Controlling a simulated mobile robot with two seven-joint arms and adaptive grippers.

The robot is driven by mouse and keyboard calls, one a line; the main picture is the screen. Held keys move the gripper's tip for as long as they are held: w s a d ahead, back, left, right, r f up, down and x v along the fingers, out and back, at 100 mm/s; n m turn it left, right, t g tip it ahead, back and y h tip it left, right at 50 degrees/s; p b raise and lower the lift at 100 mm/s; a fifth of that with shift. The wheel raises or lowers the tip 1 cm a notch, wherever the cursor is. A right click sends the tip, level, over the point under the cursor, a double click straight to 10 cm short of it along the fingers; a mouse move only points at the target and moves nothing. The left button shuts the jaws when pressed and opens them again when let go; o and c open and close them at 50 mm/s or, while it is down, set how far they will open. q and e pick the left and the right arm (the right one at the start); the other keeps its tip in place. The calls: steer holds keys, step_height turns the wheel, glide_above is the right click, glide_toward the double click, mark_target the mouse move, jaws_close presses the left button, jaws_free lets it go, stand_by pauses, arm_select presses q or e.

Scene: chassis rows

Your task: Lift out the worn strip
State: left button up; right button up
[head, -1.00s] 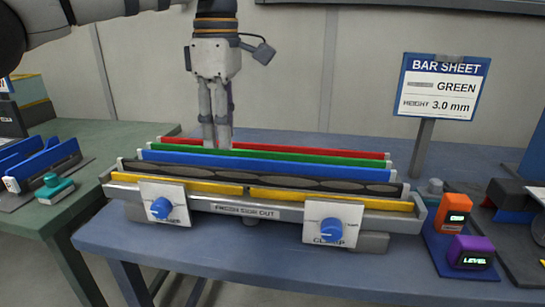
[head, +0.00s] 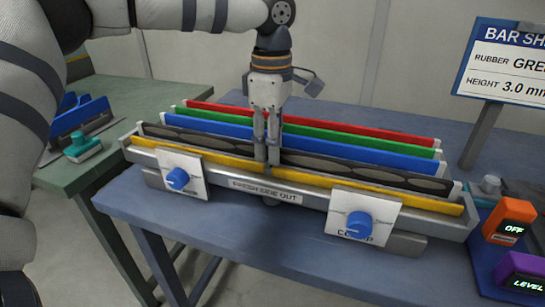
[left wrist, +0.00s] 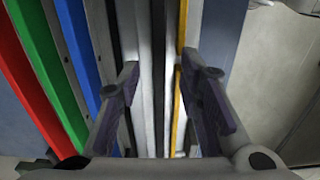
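A long holder (head: 300,199) labelled "fresh side out" lies on the blue table and carries parallel strips. From back to front these are red (head: 330,126), green (head: 330,137), blue (head: 330,148), a dark strip with oval patches (head: 350,172), and yellow (head: 385,197). Which is the worn one is not labelled; the dark one looks marked. My left gripper (head: 267,163) points down at the middle of the holder, by the dark and yellow strips. In the left wrist view its fingers (left wrist: 160,80) are apart, either side of a grey and dark band. My right gripper is out of view.
Two blue knobs on white plates, left (head: 178,179) and right (head: 359,225), stand on the holder's front. An orange device (head: 510,221) reading OFF and a purple one (head: 520,276) are at right. A green table (head: 130,120) stands at left.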

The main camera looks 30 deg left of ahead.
arm_select(q)
jaws_close()
